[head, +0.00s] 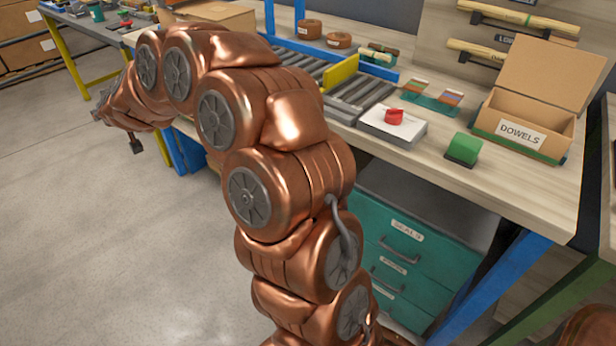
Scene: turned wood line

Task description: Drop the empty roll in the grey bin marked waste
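My copper-coloured arm arches across the head view, and its far end with my gripper (104,115) is at the left, over the open floor. The fingers are small and partly hidden by the arm, so I cannot tell whether they are open or shut, or on anything. I see no grey bin marked waste in this view. I cannot pick out an empty roll. Two brown rolls, one (309,29) left of the other (339,40), sit at the back of the bench, but I cannot tell whether either is empty.
A wooden bench (480,190) holds a roller conveyor (358,92), a white block (408,130) with a red piece (394,116), a green block (463,149) and an open DOWELS box (552,141). Teal drawers (425,262) stand beneath. The grey floor (90,240) at left is clear.

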